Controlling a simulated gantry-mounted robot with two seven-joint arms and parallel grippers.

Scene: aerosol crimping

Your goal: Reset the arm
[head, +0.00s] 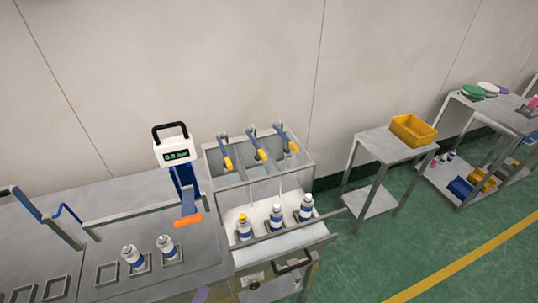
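Neither of my grippers can be made out in the head view. On the bench (100,220) to the left, two more cans (132,257) (166,246) stand upright at square holders. A blue press (187,190) with an orange handle (188,220) and a display (176,155) stands behind them.
A small purple shape (202,294) at the bottom edge is too cut off to identify. Several empty square holders (55,288) lie at the left. A yellow bin (413,130) sits on a side table (388,147). Green floor (400,240) is open at the right.

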